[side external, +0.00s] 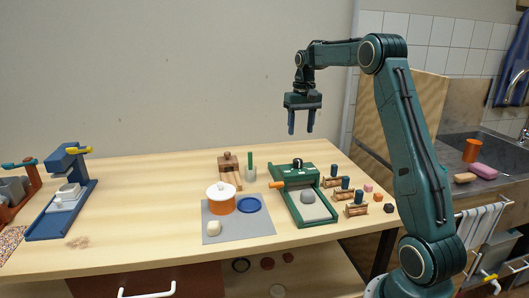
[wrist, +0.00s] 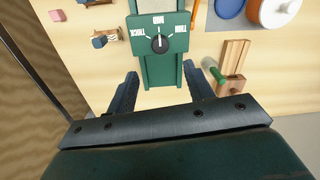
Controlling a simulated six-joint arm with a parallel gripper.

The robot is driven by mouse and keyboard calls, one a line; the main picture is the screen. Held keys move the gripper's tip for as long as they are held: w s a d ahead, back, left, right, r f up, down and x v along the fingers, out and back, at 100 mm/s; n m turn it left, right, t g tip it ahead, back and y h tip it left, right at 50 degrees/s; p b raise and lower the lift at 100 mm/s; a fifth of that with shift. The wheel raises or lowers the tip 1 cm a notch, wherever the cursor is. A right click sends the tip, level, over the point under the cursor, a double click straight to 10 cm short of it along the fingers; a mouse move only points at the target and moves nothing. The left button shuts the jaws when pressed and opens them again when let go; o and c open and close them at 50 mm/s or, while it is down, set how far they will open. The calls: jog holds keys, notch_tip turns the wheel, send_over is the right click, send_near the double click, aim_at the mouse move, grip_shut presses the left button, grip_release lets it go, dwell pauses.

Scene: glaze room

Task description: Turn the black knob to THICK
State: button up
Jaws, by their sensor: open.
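The black knob (wrist: 159,43) sits on the green panel (wrist: 176,46) of the slab machine in the wrist view. Its white pointer mark points up toward the middle label (wrist: 158,20). Labels stand to the left (wrist: 138,33) and right (wrist: 181,29); their lettering is too small to read surely. In the side view the knob (side external: 297,163) is at the back end of the green machine (side external: 283,175). My gripper (side external: 300,133) is open and empty, above the knob and apart from it. Its spread fingers (wrist: 160,72) also show in the wrist view, below the knob in the picture.
Wooden blocks with blue knobs (side external: 341,183) stand to the right. A white-lidded orange pot (side external: 221,201) and blue dish (side external: 249,204) are left. The air around my gripper is clear.

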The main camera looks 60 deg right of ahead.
aim_at(298, 159)
notch_tip(298, 159, down, 11)
jog(key=shift+w+a+f, duration=0.1)
jog(key=shift+a+f, duration=0.05)
dwell(0.4)
jog(key=c, duration=1)
jog(key=shift+n, duration=0.4)
jog(key=n, duration=1.1)
